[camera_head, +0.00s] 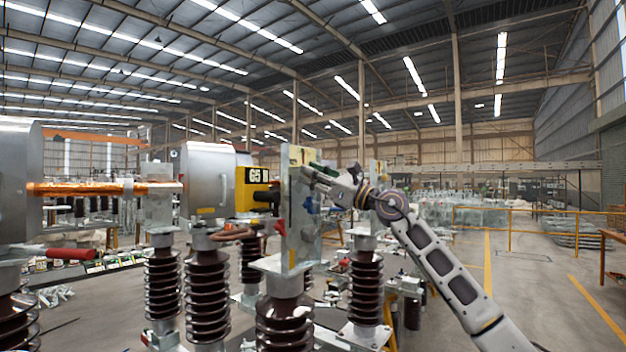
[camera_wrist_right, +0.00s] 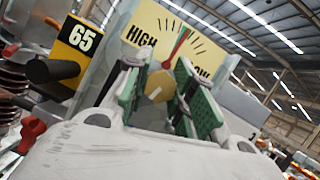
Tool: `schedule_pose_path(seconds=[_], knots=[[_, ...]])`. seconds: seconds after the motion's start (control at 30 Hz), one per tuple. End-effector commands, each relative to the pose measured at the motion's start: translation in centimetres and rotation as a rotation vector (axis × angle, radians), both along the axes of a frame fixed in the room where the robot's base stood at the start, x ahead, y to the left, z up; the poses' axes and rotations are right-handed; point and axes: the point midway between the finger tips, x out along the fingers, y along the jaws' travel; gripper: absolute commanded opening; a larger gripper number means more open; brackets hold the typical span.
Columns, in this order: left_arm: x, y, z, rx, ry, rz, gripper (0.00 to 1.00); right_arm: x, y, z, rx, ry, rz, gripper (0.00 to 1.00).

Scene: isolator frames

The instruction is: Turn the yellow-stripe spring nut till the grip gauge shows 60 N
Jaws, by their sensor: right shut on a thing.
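The yellow spring nut (camera_wrist_right: 160,84) is a round knob with a pale line on its face, in the middle of the right wrist view. My right gripper (camera_wrist_right: 158,96) is shut on it, one green-padded finger on each side. In the head view my right gripper (camera_head: 312,173) is at the upright plate, and the nut cannot be made out. My left gripper is not in view.
Behind the nut, a pale yellow dial (camera_wrist_right: 165,25) is marked HIGH and LOW, with a red needle (camera_wrist_right: 179,40) between the words. A black handle (camera_wrist_right: 52,71) juts from the gauge. Brown ribbed insulators (camera_head: 208,285) stand below. Open floor (camera_head: 540,275) lies at the right.

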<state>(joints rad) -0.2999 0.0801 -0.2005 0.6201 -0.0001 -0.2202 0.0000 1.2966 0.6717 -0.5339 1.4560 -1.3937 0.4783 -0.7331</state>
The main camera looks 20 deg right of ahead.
Motion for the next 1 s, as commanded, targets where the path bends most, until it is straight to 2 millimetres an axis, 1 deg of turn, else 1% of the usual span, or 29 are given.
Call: schedule_pose_path(seconds=[0.13, 0.5, 1.0], knots=[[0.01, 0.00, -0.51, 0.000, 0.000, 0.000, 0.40, 0.01, -0.02, -0.10, -0.040, -0.032, 0.001, 0.00], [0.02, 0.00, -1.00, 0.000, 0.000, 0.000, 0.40, 0.01, 0.00, -0.04, -0.132, -0.103, 0.000, 0.00], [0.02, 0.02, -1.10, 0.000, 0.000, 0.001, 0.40, 0.00, 0.03, -0.05, -0.165, -0.128, 0.000, 0.00]])
